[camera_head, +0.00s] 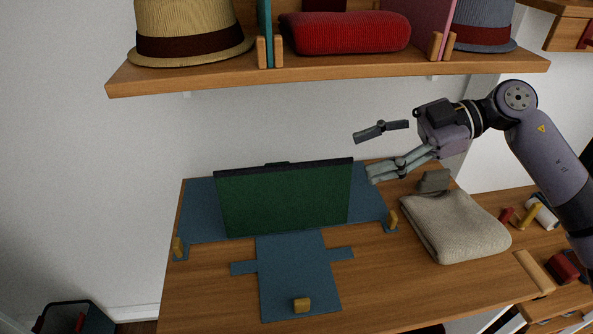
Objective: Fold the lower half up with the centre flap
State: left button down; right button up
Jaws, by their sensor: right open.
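A blue folding board (194,205) lies on the wooden desk. Its lower centre flap (292,270) lies flat toward the front edge, with a yellow knob (302,305) near its end. A dark green rectangular piece (285,200), seemingly the folded cloth, covers the upper middle of the board. It has a dark strip along its far edge. Two more yellow knobs show at the left (178,246) and right (393,219) side flaps. My right gripper (364,157) is open and empty, above the board's far right corner, apart from the green piece. My left gripper is not in view.
A beige folded cloth (455,226) lies right of the board, with a small grey block (434,181) behind it. Small red and yellow items (529,216) lie further right. A wooden shelf (330,70) with hats and a red folded cloth (345,33) hangs above.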

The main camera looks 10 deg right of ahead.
jog(key=p+x, duration=0.2)
jog(key=x, duration=1.2)
jog(key=shift+d, duration=0.1)
grip_shut()
dwell(0.7)
grip_release()
dwell(0.6)
jog(key=w+v, duration=0.1)
jog(key=v, duration=1.1)
jog(key=shift+s, duration=0.4)
